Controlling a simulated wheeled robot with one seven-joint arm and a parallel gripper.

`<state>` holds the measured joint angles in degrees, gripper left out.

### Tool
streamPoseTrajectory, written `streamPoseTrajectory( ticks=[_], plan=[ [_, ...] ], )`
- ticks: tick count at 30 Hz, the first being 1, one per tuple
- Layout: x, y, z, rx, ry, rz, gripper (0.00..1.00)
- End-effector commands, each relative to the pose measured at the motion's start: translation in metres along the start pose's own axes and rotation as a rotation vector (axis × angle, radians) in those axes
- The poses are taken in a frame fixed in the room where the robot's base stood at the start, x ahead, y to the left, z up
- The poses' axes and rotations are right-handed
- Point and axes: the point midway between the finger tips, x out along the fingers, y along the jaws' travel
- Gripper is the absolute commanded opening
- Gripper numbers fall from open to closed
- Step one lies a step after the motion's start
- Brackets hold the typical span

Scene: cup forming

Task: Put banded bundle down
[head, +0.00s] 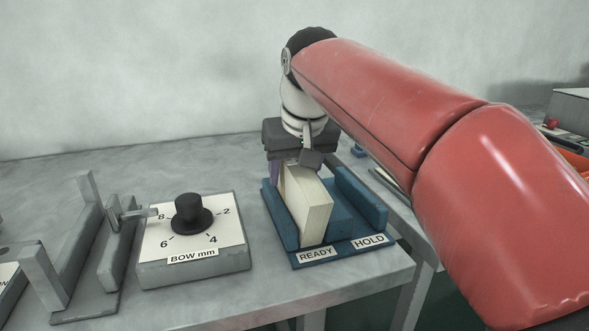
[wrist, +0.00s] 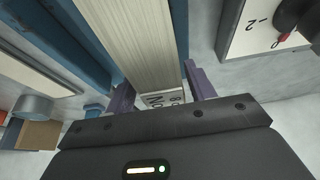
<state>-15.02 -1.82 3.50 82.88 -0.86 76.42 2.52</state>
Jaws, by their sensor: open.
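The cream banded bundle (head: 308,208) stands upright on its long edge in the left lane of the blue rack (head: 349,222), above the READY label (head: 316,254). In the wrist view the bundle (wrist: 140,35) shows its pale, finely striped top, with a printed white label (wrist: 165,98) near my gripper. My gripper (head: 290,172) is at the bundle's far end. Its purple fingers are open, one on each side of the bundle in the wrist view (wrist: 158,86). Whether either finger touches it I cannot tell. No band is clearly visible.
The right lane of the rack, marked HOLD (head: 369,240), looks empty. A BOW mm dial box (head: 192,250) with a black knob stands left of the rack, and a grey metal fixture (head: 75,262) is farther left. The bench's front edge is close to the rack.

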Motion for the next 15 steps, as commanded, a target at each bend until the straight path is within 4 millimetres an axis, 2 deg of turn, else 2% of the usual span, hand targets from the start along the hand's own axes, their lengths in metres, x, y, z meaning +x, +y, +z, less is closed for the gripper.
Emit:
streamPoseTrajectory(
  ticks=[5,7,15],
  plan=[
    [-0.005,0.000,-0.001,0.000,0.001,0.000,0.54],
    [-0.013,0.000,-0.002,0.000,0.003,0.000,0.54],
    [-0.069,0.000,-0.002,0.001,0.005,0.000,0.54]
  ],
)
